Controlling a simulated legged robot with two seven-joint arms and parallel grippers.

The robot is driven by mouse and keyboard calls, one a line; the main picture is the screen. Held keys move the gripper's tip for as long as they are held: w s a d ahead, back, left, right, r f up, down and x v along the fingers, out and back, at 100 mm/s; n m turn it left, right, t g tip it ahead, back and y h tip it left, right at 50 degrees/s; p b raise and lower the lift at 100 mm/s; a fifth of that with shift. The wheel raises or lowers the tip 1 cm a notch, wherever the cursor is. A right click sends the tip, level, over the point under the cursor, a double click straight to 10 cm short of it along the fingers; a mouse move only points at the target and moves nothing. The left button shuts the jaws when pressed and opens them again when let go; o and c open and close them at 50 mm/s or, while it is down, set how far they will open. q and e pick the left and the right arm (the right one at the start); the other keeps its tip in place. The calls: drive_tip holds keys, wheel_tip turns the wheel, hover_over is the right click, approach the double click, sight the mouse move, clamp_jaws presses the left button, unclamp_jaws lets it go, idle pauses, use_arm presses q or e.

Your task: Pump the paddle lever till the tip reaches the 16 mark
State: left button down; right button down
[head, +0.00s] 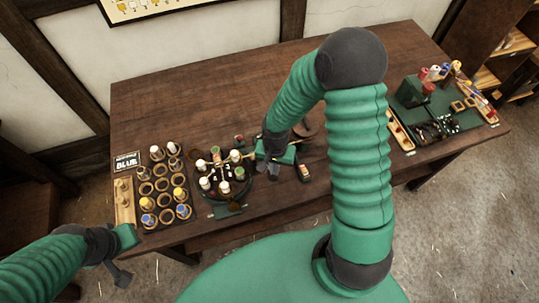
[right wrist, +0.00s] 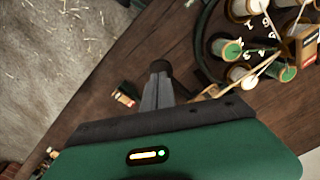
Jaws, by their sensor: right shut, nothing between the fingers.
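A round dark stand (head: 222,178) with white- and green-topped bobbins and pale marks stands left of the table's middle. Part of it shows in the right wrist view, with white numerals (right wrist: 262,38) too small to read surely. A thin pale wooden stick (right wrist: 265,65) crosses there towards my fingers. I cannot tell whether it is the paddle lever or its tip; no 16 mark is clearly readable. My right gripper (head: 271,168) is shut and empty, just right of the stand. It also shows in the right wrist view (right wrist: 160,72). My left gripper (head: 122,272) hangs off the table's front left; its jaws are unclear.
A rack of bobbins (head: 139,202) and a small sign (head: 126,161) stand at the left. A small box (head: 305,173) lies right of my right gripper. A green mat (head: 465,119) with tools and pots fills the right end. The table's back middle is clear.

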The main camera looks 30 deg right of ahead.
sight(274, 178)
drive_tip(key=shift+a+f+b, duration=0.35)
drive_tip(key=shift+f+b, duration=0.25)
drive_tip(key=shift+s+d+f+b, duration=0.1)
drive_tip(key=shift+d+f+b, duration=0.15)
drive_tip(key=shift+f+b, duration=0.45)
drive_tip(key=shift+a+f+b, duration=0.15)
drive_tip(key=shift+f+b, duration=0.95)
drive_tip(key=shift+f, duration=0.65)
drive_tip(key=r+p, duration=0.1)
drive_tip(key=r, duration=0.1)
drive_tip(key=r+p, duration=0.4)
drive_tip(key=shift+d+r, duration=0.15)
drive_tip(key=shift+d, duration=0.2)
drive_tip(key=shift+f, duration=0.25)
